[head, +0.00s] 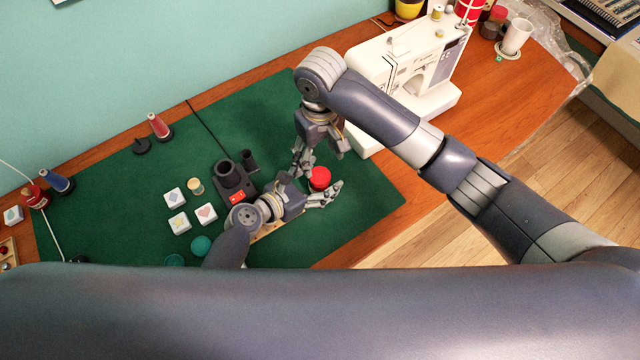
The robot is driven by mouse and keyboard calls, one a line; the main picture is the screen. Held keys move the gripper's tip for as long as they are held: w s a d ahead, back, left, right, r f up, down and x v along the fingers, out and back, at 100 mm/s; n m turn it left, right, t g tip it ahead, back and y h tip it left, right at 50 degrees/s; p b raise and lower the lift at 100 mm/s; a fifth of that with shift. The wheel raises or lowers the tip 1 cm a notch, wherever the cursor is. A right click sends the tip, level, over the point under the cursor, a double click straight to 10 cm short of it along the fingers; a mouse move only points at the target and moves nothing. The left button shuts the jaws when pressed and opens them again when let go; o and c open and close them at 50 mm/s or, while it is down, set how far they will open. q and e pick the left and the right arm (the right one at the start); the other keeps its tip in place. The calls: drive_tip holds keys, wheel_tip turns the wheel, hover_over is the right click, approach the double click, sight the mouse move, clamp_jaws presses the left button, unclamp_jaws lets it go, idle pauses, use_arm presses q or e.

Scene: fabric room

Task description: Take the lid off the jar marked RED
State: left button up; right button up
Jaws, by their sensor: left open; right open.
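A round red lid or jar top (320,178) shows on the green mat between my two grippers. The jar body under it is mostly hidden and no marking is readable. My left gripper (322,190) reaches in low from the left, open, with its fingers beside the red top. My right gripper (320,160) hangs from above, open, its fingertips just behind the red top. I cannot tell whether either gripper touches it.
The green mat (365,205) is bare to the right. A dark block with cylinders (230,178), several picture tiles (206,213) and a wooden spool (195,186) are at the left. Thread cones (158,127) stand behind. A white sewing machine (420,60) stands behind my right arm.

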use_arm(q)
drive_tip(key=shift+w, duration=0.1)
drive_tip(key=c, duration=1.2)
drive_tip(key=o, duration=1.2)
